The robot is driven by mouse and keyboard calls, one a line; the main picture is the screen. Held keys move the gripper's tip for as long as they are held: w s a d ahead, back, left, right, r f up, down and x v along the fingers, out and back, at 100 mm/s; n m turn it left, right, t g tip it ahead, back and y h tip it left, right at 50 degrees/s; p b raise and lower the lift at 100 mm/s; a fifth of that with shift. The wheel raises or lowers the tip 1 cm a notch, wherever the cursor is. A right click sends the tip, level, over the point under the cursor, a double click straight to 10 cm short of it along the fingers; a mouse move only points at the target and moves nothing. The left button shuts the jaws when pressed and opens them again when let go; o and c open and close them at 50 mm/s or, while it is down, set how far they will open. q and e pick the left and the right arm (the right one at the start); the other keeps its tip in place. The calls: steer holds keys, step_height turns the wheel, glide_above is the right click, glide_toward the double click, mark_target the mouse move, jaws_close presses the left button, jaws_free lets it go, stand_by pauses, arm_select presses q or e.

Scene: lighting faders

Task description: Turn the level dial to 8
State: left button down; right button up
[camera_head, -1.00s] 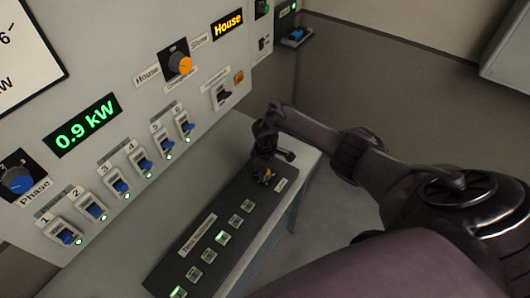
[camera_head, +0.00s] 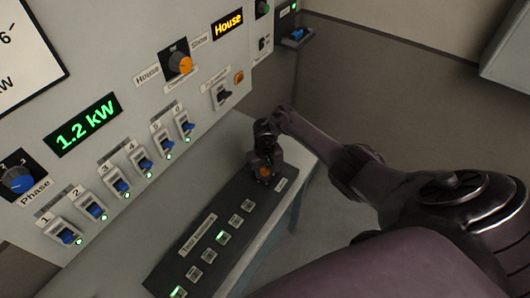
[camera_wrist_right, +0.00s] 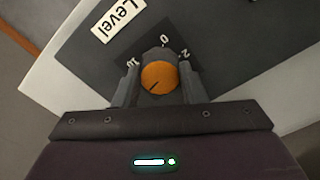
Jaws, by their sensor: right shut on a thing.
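The level dial is an orange knob (camera_wrist_right: 158,75) on a dark plate with the label "Level" (camera_wrist_right: 118,20) in the right wrist view. Marks 10, 0 and 2 show around its far side; the other marks are hidden by my gripper. A dark pointer line on the knob's face slants toward the lower left of that view. My right gripper (camera_wrist_right: 160,84) is shut on the knob, with one finger on each side. My left gripper is out of view.
A green display (camera_head: 86,124) reads 1.2 kW on the upright panel. Several blue-handled faders stand below it, with a blue Phase dial (camera_head: 18,180) at the left. An orange House selector (camera_head: 180,64) is above. Buttons line the desk panel (camera_head: 200,222).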

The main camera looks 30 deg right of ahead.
mark_target(265, 171)
steer(key=shift+w+r+m, duration=0.2)
steer(key=shift+m, duration=0.1)
steer(key=o, duration=1)
steer(key=shift+s+f, duration=0.1)
steer(key=shift+f, duration=0.05)
step_height(265, 171, up, 6)
steer(key=shift+f, duration=0.2)
steer(key=shift+w+r, duration=0.25)
steer(key=shift+r, duration=0.75)
steer(key=shift+s+r, duration=0.1)
steer(key=shift+s, duration=0.1)
